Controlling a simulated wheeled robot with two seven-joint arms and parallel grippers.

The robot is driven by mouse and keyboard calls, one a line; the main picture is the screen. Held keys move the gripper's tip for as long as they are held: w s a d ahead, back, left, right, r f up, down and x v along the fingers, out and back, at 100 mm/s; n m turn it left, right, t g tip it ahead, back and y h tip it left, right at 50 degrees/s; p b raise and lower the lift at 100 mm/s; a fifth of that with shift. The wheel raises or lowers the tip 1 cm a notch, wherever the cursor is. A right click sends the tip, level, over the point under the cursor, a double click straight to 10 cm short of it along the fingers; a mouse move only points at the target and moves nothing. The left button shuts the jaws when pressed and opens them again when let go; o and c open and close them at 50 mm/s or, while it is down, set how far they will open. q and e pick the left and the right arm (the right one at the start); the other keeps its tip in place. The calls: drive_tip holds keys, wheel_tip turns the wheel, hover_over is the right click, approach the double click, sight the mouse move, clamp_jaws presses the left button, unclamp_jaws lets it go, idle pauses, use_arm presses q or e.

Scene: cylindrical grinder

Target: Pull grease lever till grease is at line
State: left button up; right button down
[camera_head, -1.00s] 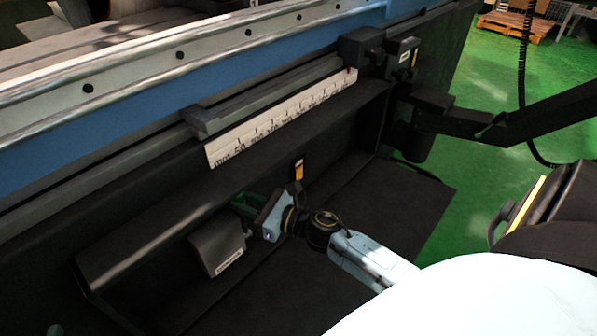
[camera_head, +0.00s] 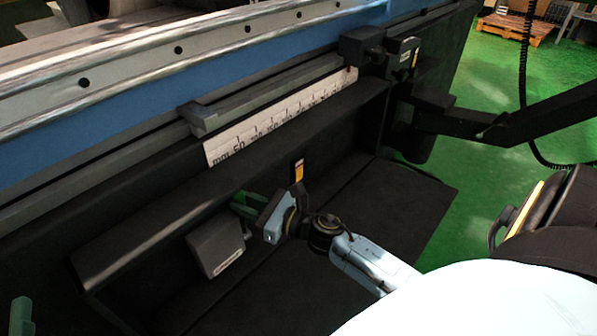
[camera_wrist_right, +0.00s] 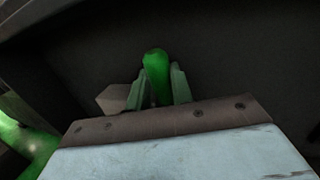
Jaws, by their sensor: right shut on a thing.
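The grease unit, a grey box with a pale label (camera_head: 217,248), sits in the dark recess of the machine. My right gripper (camera_head: 243,203) reaches in from the right beside its upper right side. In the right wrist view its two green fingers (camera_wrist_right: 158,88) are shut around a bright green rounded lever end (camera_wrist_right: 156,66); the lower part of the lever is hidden. A small upright yellow-and-dark strip (camera_head: 298,172) is on the wall behind; I cannot make out a grease level or line. At the lower left edge a green finger of my left gripper (camera_head: 20,313) shows, partly cut off.
A dark ledge (camera_head: 150,215) overhangs the recess. Above it run a white millimetre scale (camera_head: 270,125) and a grey rail (camera_head: 270,100). A dark jointed arm (camera_head: 480,122) crosses at the right. Green floor (camera_head: 480,185) is open beyond.

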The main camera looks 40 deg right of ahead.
drive_tip(key=shift+s+f+b, duration=0.1)
drive_tip(key=shift+s+b, duration=0.05)
drive_tip(key=shift+b, duration=0.25)
use_arm(q)
drive_tip(key=s+r+t+h+b, duration=0.2)
drive_tip(key=s+r+t+b, duration=0.1)
drive_tip(key=r+t, duration=0.3)
drive_tip(key=shift+s+a+t, duration=0.25)
drive_tip(key=shift+s+t, duration=0.15)
drive_tip(key=shift+s, duration=0.1)
use_arm(e)
drive_tip(key=shift+s+t, duration=0.4)
drive_tip(key=shift+s, duration=0.05)
use_arm(q)
drive_tip(key=shift+r, duration=0.1)
use_arm(e)
drive_tip(key=shift+f, duration=0.1)
